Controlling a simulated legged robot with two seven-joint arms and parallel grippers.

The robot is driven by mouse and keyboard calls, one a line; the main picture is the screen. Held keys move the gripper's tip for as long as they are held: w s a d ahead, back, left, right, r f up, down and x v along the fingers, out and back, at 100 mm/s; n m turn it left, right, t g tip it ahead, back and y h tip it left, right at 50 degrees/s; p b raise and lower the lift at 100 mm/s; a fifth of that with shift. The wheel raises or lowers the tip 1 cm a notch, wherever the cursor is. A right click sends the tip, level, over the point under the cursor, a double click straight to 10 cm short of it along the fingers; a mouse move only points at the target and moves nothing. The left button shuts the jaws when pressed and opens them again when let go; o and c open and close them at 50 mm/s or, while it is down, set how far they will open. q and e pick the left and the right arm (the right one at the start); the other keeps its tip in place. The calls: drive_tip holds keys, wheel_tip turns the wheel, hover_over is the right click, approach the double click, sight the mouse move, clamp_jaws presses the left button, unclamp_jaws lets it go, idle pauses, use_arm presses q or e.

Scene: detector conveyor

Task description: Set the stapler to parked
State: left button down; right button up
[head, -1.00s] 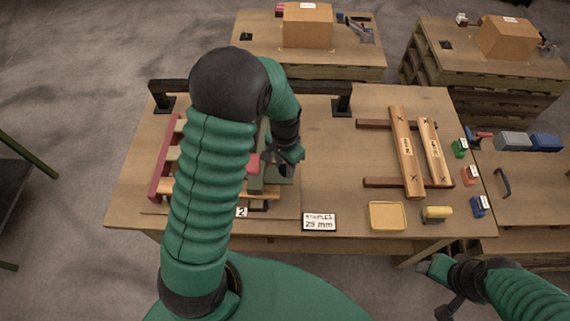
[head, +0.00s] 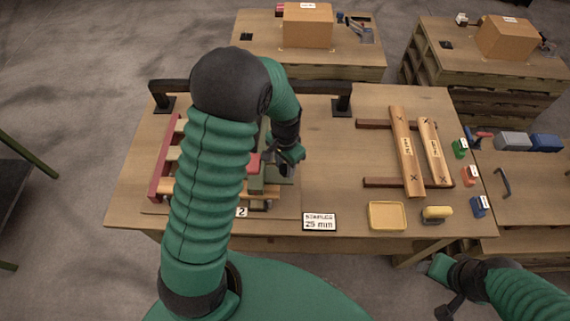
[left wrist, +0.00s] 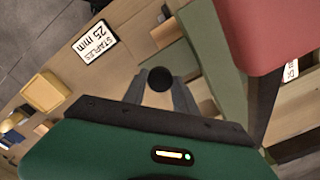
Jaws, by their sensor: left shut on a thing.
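The stapler is a green body (head: 272,187) with a red part (head: 253,163), standing on the workbench behind my left arm, which hides much of it. Its large green side (left wrist: 215,60) and red block (left wrist: 262,30) fill the upper right of the left wrist view. My left gripper (head: 298,155) is at the stapler's right side. In the left wrist view my left gripper (left wrist: 163,88) is shut on a round black knob (left wrist: 160,79), one finger on each side. My right gripper (head: 432,266) is low at the right, off the bench's front edge; its jaw opening is unclear.
A "STAPLES 25 mm" sign (head: 319,221), yellow tray (head: 388,229) and yellow-handled block (head: 436,214) lie along the front. Wooden slats (head: 405,150) rest on rails at right. A red-sided wooden frame (head: 162,170) is at left. A dark rail (head: 315,87) crosses the back.

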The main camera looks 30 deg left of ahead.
use_arm(q)
drive_tip(key=w+d+p, duration=0.1)
drive_tip(key=w+d, duration=0.4)
drive_tip(key=d, duration=0.3)
drive_tip(key=w+d, duration=0.5)
drive_tip(key=d, duration=0.3)
drive_tip(key=shift+w+d+r+p, duration=0.25)
drive_tip(key=shift+w+d+p, duration=0.05)
drive_tip(key=shift+p, duration=0.05)
drive_tip(key=c, duration=1.2)
unclamp_jaws()
drive_tip(key=shift+o, duration=1.2)
drive_tip(key=shift+d+f, duration=0.1)
drive_tip(key=shift+s, duration=0.1)
